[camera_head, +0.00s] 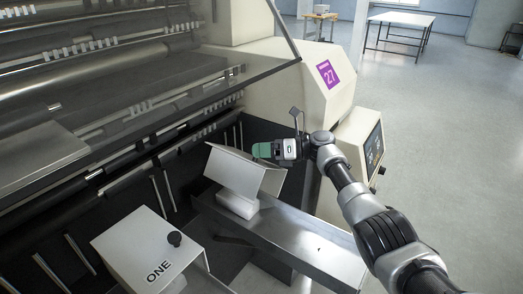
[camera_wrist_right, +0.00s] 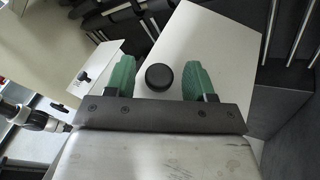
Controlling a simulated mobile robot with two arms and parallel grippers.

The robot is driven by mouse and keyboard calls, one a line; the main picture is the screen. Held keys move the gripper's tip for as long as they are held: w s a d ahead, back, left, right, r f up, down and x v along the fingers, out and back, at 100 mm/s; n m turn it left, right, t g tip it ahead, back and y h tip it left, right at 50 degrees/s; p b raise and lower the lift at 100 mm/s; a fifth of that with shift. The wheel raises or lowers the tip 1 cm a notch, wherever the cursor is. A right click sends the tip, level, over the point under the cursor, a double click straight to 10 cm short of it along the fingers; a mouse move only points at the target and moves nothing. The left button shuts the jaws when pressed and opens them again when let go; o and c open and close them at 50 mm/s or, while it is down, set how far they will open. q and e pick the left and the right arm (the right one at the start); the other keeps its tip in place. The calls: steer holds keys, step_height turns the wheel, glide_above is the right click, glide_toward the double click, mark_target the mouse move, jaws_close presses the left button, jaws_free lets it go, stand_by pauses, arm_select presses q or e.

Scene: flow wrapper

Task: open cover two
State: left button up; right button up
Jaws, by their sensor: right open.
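Cover two, a bent white panel (camera_head: 232,168), is in the middle of the head view, above a metal channel; its label is not readable. My right gripper (camera_head: 262,150) is at its upper right edge. In the right wrist view the gripper (camera_wrist_right: 158,80) has its two green fingers apart, one on each side of a round black knob (camera_wrist_right: 159,77) on the white panel (camera_wrist_right: 208,42). I cannot tell whether the fingers touch the knob. In the head view the knob is hidden by the gripper. My left gripper is not in view.
Cover one (camera_head: 130,248), marked ONE with a black knob, is at the lower left. A white block (camera_head: 238,203) sits under cover two by the metal channel (camera_head: 300,240). A clear guard (camera_head: 240,45) hangs above left. A control panel (camera_head: 372,148) stands right of my arm.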

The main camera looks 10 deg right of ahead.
steer(key=v, duration=1.1)
steer(key=shift+b, duration=0.45)
steer(key=shift+w+a, duration=0.1)
